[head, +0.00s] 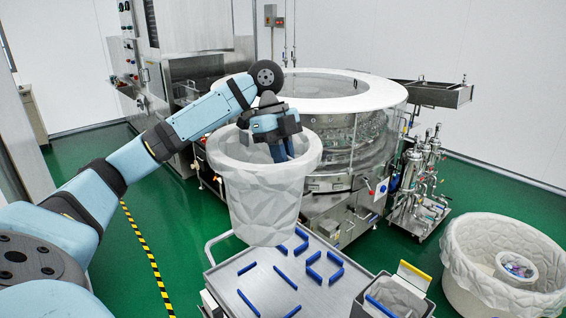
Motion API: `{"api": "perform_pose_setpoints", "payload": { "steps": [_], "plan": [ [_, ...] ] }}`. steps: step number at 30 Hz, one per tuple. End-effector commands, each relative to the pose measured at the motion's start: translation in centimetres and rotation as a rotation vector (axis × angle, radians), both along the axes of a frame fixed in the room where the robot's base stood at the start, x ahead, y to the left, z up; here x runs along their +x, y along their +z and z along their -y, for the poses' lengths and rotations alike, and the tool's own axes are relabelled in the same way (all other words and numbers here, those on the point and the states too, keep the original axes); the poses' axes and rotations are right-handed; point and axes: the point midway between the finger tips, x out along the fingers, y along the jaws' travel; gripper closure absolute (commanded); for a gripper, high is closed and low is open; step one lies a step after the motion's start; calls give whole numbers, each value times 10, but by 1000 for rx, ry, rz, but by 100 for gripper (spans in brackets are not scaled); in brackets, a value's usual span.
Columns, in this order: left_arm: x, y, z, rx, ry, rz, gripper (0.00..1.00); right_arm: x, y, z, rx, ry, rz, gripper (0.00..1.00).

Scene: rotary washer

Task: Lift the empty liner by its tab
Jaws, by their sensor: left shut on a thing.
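The liner (262,205) is a whitish, tapered tub shape with creased, faceted walls and a wide smooth rim. It is upright in the middle of the head view, in front of the round washer and over the far left part of the metal cart top. My left gripper (282,152) points down at the liner's mouth, inside the rim, and is shut on the liner. The tab and the exact grip point are hidden by the gripper and the rim. Most of the liner's inside is hidden. My right gripper is not in view.
The metal cart top (262,275) carries several blue strips. A small box with a yellow edge (414,270) stands at its right. A large lined bin (465,275) holding a small container is far right. The round washer (345,95) stands behind. Green floor lies between.

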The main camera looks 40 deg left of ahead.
Motion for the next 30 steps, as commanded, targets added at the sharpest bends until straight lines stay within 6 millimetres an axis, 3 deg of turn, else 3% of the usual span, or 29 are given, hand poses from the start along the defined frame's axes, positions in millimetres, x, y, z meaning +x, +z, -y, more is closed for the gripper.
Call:
{"api": "perform_pose_setpoints", "payload": {
  "steps": [13,30],
  "plan": [
    [0,26,0,-1,0,0,100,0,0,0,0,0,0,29],
    [0,28,0,0,0,0,100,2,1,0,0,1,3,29]
  ]
}}
